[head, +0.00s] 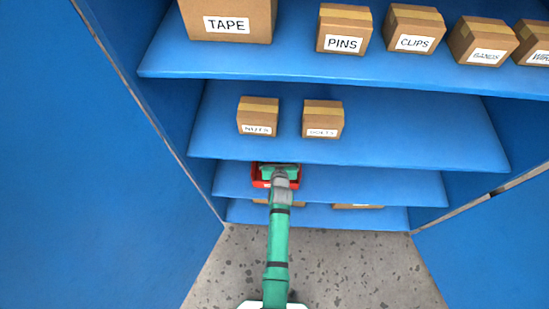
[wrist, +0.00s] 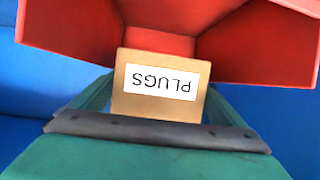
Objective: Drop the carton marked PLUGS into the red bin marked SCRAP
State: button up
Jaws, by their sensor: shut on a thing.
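The carton marked PLUGS (wrist: 160,104) is a small brown box with a white label, upside down in the wrist view. My gripper (wrist: 160,112) is shut on it, with a green finger at each side. The red bin (wrist: 265,45) fills the top of the wrist view, and the carton is in front of its open inside; I cannot tell whether the carton is within the rim. In the head view the red bin (head: 256,180) stands on a lower blue shelf, mostly hidden by my gripper (head: 279,170). The bin's marking is not readable.
Cartons marked TAPE (head: 255,8), PINS (head: 343,15) and CLIPS (head: 414,18) stand with others on the top visible shelf. Two cartons, NUTS (head: 258,106) and another (head: 323,108), stand on the shelf above the bin. More cartons (head: 358,206) show on the lowest shelf. Blue doors flank the cabinet.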

jog(key=shift+w+d+f, duration=0.15)
jog(key=shift+d, duration=0.1)
jog(key=shift+w+d+f, duration=0.1)
jog(key=shift+d+f, duration=0.15)
jog(key=shift+d, duration=0.2)
jog(key=o, duration=1.4)
jog(key=shift+d, duration=0.1)
jog(key=shift+o, duration=0.6)
jog(key=shift+w, duration=0.1)
jog(key=shift+f, duration=0.15)
jog(key=shift+s, duration=0.4)
jog(key=v, duration=1)
jog(key=shift+r, duration=0.25)
